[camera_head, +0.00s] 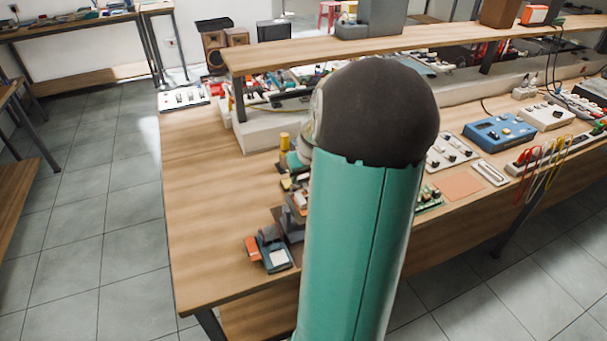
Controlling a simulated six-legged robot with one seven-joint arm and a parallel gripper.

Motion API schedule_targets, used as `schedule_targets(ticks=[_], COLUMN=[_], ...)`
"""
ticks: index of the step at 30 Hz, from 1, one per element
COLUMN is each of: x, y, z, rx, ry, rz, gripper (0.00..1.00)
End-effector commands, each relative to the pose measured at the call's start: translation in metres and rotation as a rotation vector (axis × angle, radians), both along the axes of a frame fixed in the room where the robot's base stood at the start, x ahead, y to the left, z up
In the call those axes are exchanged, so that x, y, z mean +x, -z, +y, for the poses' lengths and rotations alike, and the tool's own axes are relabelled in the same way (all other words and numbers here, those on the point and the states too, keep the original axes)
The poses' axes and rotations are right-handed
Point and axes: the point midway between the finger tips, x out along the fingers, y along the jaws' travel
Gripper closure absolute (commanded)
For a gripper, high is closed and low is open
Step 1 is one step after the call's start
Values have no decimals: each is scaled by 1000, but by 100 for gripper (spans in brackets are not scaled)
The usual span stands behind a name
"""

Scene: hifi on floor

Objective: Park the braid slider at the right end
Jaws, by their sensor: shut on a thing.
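I cannot make out the braid slider with certainty. A small pale block with a long slot (490,172) lies on the wooden workbench (215,200), right of my arm; whether it is the slider's track I cannot tell. My teal arm with its dark rounded joint stands in front of the bench and covers its middle. My gripper cannot be made out; the arm hides the area behind it.
A blue box with knobs (500,132) and a white box (546,116) stand at the right. Coloured leads (545,165) hang over the front edge. An orange and blue device (268,252) sits left of my arm. A raised shelf (400,42) spans the back. The bench's left part is bare.

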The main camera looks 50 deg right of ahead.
Motion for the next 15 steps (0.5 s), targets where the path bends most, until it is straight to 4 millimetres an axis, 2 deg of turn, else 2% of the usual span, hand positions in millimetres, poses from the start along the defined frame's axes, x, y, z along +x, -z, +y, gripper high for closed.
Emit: schedule_targets(ticks=[8,11,15], x=[-5,-13,-29], y=[0,0,1], z=[-8,-21,-47], rx=[0,1,2], ry=[2,4,6], rz=[1,1,0], gripper=[100,100,100])
